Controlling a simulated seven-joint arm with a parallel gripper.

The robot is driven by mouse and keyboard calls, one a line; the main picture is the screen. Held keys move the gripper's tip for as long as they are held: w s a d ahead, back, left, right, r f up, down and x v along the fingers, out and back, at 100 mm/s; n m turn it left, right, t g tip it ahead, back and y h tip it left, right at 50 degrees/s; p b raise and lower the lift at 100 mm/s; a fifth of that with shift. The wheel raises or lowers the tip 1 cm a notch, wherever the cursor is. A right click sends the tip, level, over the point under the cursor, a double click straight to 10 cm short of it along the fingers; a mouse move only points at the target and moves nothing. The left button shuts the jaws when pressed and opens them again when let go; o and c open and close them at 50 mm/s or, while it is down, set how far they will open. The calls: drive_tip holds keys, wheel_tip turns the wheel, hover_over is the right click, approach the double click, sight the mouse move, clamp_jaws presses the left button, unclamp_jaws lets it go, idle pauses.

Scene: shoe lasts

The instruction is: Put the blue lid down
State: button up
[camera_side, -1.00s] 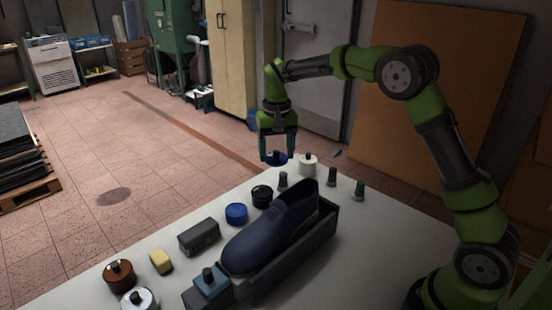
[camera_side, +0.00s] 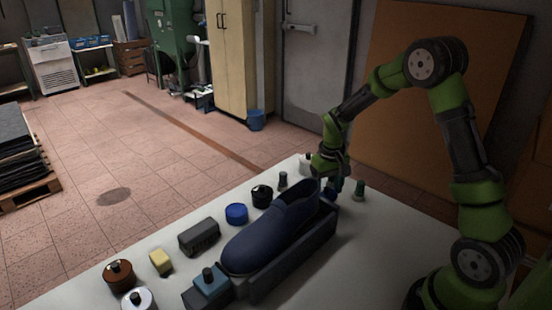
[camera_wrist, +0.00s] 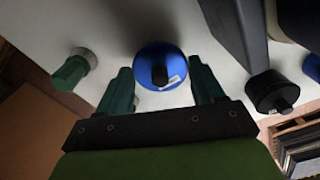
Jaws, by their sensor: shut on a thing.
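The blue lid (camera_wrist: 158,62) is a round blue disc with a black knob and a small white label, seen in the wrist view between my fingers. My gripper (camera_wrist: 161,78) is shut on it, one green finger on each side. In the side view my gripper (camera_side: 335,190) points down beside the heel end of the navy shoe, low over the table's right part. There the lid shows only as a small blue patch (camera_side: 331,193), mostly hidden. I cannot tell whether it touches the table. An open blue tin (camera_side: 236,213) stands left of the shoe.
The navy shoe (camera_side: 265,240) sits in a dark tray (camera_side: 300,262). A green-capped bottle (camera_side: 360,189) stands close right of my gripper; a white jar (camera_side: 304,160) is partly behind my arm. A black-lidded tin (camera_side: 262,196) and grey box (camera_side: 199,237) are left. White table is bare at front right.

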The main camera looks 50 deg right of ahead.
sight(327, 189)
drive_tip(key=shift+f, duration=1.55)
drive_tip(key=shift+f, duration=0.1)
drive_tip(key=o, duration=1)
